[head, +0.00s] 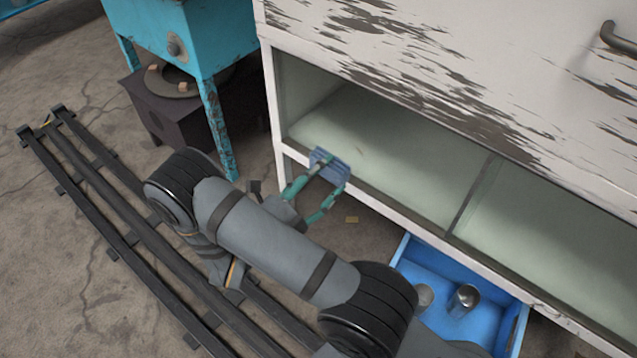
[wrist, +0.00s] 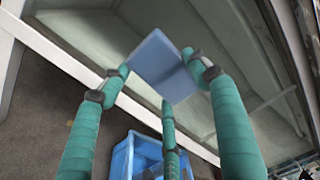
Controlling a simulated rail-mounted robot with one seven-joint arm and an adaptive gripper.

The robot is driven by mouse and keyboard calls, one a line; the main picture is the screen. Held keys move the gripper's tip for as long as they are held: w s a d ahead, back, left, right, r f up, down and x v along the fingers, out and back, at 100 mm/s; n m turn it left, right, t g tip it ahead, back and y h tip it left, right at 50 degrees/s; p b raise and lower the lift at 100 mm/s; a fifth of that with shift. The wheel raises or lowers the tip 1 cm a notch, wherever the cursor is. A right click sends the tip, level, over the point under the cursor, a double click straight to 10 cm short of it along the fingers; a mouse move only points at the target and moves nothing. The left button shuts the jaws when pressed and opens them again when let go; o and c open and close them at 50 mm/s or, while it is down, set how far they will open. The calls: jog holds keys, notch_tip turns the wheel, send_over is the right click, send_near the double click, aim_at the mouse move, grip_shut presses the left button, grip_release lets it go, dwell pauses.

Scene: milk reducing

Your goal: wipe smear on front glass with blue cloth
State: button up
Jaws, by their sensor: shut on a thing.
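The blue cloth (head: 328,163) is a small, flat-looking pad between the teal-wrapped fingertips of my gripper (head: 327,180). It also shows in the wrist view (wrist: 165,65), where my gripper (wrist: 163,80) is shut on it. The front glass (head: 400,150) is the pale greenish pane low in the white cabinet. The cloth is at the lower left of the pane, by the white bottom frame. I cannot tell whether it touches the glass. A small faint brownish mark (head: 362,152) shows just right of the cloth; I cannot tell whether it is the smear.
The white cabinet (head: 400,45) has peeling paint. A blue tray (head: 408,255) with metal cups (head: 466,297) sits below the glass at the right. A turquoise stand (head: 190,40) and dark stove (head: 165,105) are at the left. A dark rail (head: 95,190) crosses the floor.

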aim_at(354, 148)
jog(key=shift+b+x, duration=0.45)
jog(key=shift+x, duration=2.35)
jog(key=shift+x, duration=0.95)
jog(key=shift+s+d+p, duration=0.55)
jog(key=shift+s+d, duration=0.1)
jog(key=shift+d, duration=0.15)
jog(key=shift+s+d+p, duration=0.5)
jog(key=shift+s+d, duration=0.15)
jog(key=shift+d, duration=0.2)
jog(key=shift+r, duration=0.1)
jog(key=shift+w+d+p, duration=0.1)
jog(key=shift+p, duration=0.2)
jog(key=shift+w+a, duration=1.35)
jog(key=shift+a, duration=0.2)
jog(key=shift+c, duration=0.4)
